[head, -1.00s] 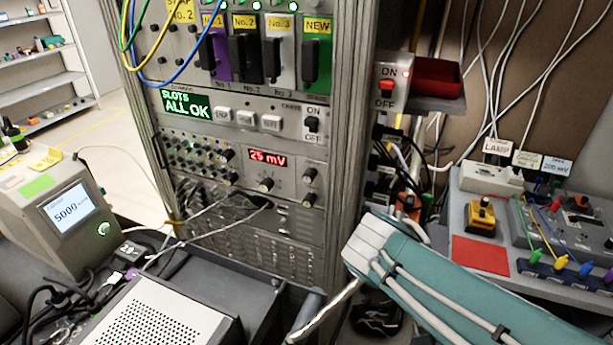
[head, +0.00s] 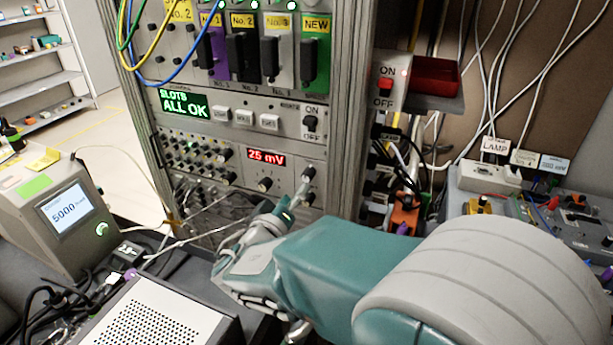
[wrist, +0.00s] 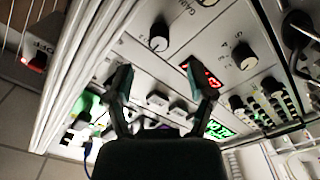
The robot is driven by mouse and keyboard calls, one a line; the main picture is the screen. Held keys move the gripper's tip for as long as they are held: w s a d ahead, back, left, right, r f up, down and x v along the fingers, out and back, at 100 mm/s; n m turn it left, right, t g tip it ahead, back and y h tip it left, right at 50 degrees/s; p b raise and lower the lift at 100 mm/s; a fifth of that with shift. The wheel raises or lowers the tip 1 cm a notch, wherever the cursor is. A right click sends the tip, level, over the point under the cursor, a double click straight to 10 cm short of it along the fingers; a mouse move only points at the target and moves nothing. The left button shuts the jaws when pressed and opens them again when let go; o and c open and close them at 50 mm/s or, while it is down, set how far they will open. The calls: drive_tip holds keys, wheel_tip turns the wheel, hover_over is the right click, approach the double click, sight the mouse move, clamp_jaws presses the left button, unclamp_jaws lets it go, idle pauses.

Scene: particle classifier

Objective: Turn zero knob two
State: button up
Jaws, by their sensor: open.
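The panel with the red millivolt display (head: 266,157) is in the rack. Its dark knobs with pale tops show as a centre knob (head: 265,184) and an upper right knob (head: 308,173); another at lower right is partly behind my gripper (head: 290,208). In the wrist view, which is turned, one knob (wrist: 160,38) is beyond the fingers, and another (wrist: 245,58) is to the right. I cannot tell which is zero knob two, as the labels are too small. My gripper (wrist: 161,80) is open and empty, in front of the panel, with its fingers apart.
The slot unit with the green "ALL OK" screen (head: 185,104) is above the panel. Cables (head: 205,210) hang from the rack's left part. A grey box with a 5000 display (head: 68,208) stands at left, and a vented box (head: 155,325) at front. The lamp bench (head: 490,178) is right.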

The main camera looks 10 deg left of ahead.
sight(305, 179)
drive_tip(key=x, duration=0.7)
drive_tip(key=shift+f, duration=0.1)
clamp_jaws()
